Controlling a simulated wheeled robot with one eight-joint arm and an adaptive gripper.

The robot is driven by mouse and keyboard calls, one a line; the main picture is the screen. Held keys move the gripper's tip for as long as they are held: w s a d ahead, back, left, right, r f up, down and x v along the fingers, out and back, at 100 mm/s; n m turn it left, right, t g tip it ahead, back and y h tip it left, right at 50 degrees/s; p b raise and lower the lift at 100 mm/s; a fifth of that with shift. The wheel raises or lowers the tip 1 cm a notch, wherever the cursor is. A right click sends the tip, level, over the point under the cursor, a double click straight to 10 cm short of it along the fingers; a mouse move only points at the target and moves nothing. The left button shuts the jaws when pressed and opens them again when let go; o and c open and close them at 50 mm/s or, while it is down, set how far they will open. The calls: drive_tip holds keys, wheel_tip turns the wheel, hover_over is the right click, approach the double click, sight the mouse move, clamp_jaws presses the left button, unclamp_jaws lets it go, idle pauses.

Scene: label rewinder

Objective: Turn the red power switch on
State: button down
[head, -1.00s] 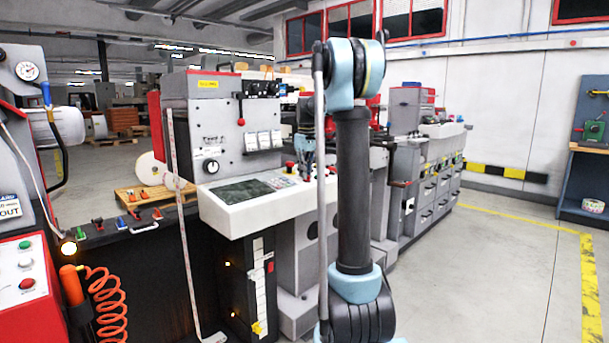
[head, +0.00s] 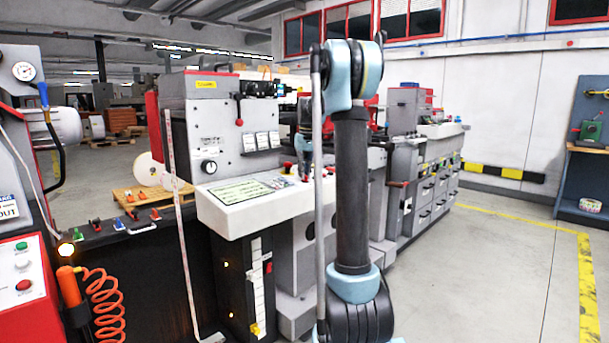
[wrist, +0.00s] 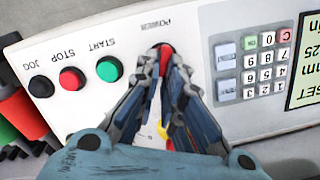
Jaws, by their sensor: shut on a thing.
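The red power switch (wrist: 165,57) sits on the white control panel (wrist: 200,112), beside the printed POWER label, in the wrist view. My gripper (wrist: 163,72) is shut on the switch, with its fingertips on either side of it. The fingers hide the lower part of the switch. In the head view my gripper (head: 304,176) reaches down to the right end of the panel, and I cannot make out the switch there. The panel's display (head: 241,191) is lit pale green with dark text; its edge also shows in the wrist view (wrist: 305,75).
Left of the switch in the wrist view are a green START button (wrist: 109,68), a red STOP button (wrist: 72,78) and a black JOG button (wrist: 41,86). A keypad (wrist: 262,72) lies to the right. Open floor (head: 500,270) is at the right.

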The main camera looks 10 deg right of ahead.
drive_tip(key=c, duration=1.7)
unclamp_jaws()
drive_tip(key=shift+w+d, duration=0.1)
drive_tip(key=shift+r, duration=0.15)
drive_tip(key=r, duration=1.1)
drive_tip(key=shift+w+d+r, duration=0.1)
drive_tip(key=shift+d+r, duration=0.15)
drive_tip(key=shift+d, duration=0.1)
drive_tip(key=s+f, duration=0.4)
drive_tip(key=s, duration=1)
drive_tip(key=s+f, duration=0.9)
drive_tip(key=s, duration=0.1)
drive_tip(key=s+f+m+t, duration=0.1)
drive_tip(key=s+f, duration=0.8)
drive_tip(key=s, duration=0.2)
drive_tip(key=s+f+t, duration=0.1)
drive_tip(key=s+f, duration=0.9)
drive_tip(key=s, duration=0.1)
drive_tip(key=shift+a+m+h, duration=0.2)
drive_tip(key=shift+m+h, duration=0.2)
